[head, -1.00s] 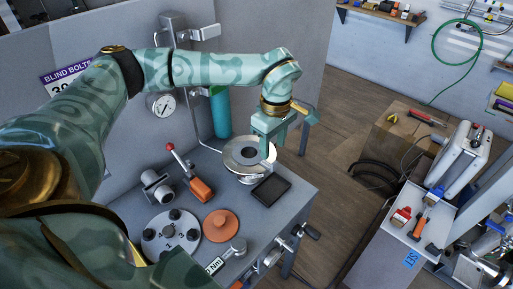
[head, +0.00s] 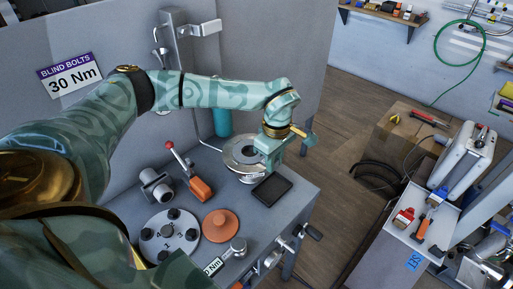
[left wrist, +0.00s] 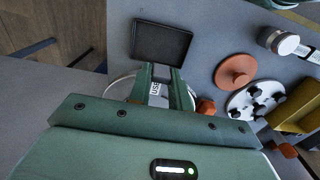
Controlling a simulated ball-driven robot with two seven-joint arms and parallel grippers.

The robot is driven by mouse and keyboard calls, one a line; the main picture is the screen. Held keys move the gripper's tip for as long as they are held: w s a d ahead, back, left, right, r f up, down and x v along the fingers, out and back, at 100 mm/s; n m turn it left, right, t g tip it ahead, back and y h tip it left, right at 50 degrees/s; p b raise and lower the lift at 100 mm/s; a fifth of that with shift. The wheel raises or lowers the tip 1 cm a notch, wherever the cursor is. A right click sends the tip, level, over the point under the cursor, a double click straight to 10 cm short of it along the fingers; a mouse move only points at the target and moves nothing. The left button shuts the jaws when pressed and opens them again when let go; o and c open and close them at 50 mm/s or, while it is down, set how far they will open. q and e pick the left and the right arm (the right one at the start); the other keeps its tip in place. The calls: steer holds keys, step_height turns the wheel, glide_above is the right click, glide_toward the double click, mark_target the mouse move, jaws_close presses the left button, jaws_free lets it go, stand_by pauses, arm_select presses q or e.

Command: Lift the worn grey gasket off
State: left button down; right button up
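A round metal flange (head: 233,146) stands on the bench, with a grey ring around a dark centre on top. I cannot tell the worn gasket from the flange face. My left gripper (head: 269,163) points down at the flange's right edge and hides part of it. In the left wrist view its two fingers (left wrist: 162,75) are apart, with a small "USED" label (left wrist: 155,89) showing between them. The flange rim (left wrist: 120,88) shows there behind the fingers, mostly hidden. I cannot tell whether the fingers touch it.
A black tray (head: 271,189) lies just in front of the flange, near the bench's right edge. An orange disc (head: 220,225), a bolted round plate (head: 170,236) and a red-handled lever valve (head: 190,175) stand to the left. A grey panel rises behind.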

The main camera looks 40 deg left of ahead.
stand_by(0.3)
arm_select(q)
steer(key=shift+r, duration=0.3)
step_height(320, 180, up, 2)
steer(key=shift+r+p, duration=0.25)
steer(key=shift+p, duration=0.15)
steer(key=s+d+r+p, duration=0.2)
steer(key=s+d+r, duration=0.3)
steer(key=s+r, duration=0.5)
steer(key=s, duration=0.3)
steer(key=shift+d, duration=0.15)
